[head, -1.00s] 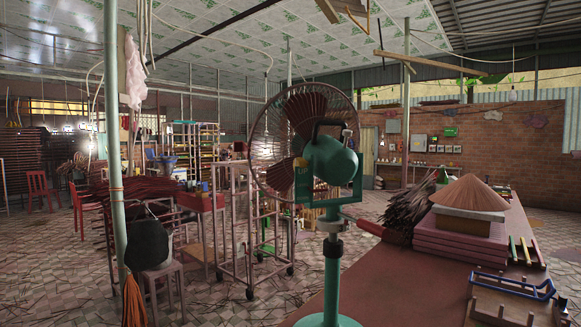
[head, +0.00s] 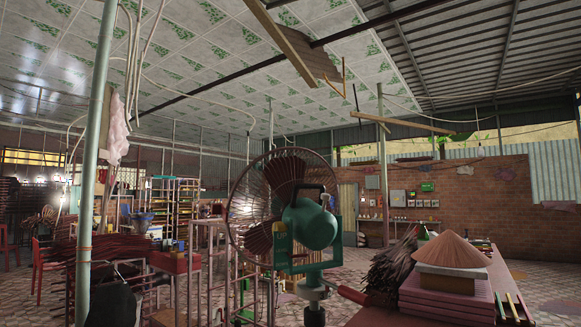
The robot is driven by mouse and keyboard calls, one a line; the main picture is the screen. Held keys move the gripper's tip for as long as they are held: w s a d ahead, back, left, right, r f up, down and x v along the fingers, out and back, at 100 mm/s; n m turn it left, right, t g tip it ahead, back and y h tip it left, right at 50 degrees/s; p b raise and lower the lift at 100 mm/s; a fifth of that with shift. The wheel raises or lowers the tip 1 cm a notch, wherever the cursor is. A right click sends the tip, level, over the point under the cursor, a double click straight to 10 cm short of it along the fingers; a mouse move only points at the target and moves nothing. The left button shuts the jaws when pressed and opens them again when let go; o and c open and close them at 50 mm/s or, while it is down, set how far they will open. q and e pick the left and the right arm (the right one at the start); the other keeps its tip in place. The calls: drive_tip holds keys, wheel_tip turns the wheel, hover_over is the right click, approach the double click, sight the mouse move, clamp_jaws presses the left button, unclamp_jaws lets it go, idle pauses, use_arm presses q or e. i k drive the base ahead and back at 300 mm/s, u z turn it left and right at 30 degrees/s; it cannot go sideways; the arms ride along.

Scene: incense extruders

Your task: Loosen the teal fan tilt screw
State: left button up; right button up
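The teal fan (head: 311,226) stands in the middle of the head view, with its motor housing toward me and its round wire cage (head: 262,205) behind and to the left. A teal yoke bracket (head: 300,262) holds the motor on top of a pole. The tilt screw is too small to tell apart at the bracket. The fan's lower pole and base are cut off by the bottom edge. Neither of my grippers is in view.
A reddish table (head: 375,317) at the lower right bears pink stacked boxes (head: 447,297), a conical hat (head: 452,250) and a bundle of dark sticks (head: 393,265). A pale green pole (head: 92,180) rises at the left. Metal racks stand behind the fan.

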sight(278, 226)
drive_tip(key=k, duration=1.3)
drive_tip(key=u, duration=0.6)
drive_tip(key=i, duration=0.65)
drive_tip(key=u, duration=0.6)
drive_tip(key=i, duration=1.1)
drive_tip(key=z, duration=0.35)
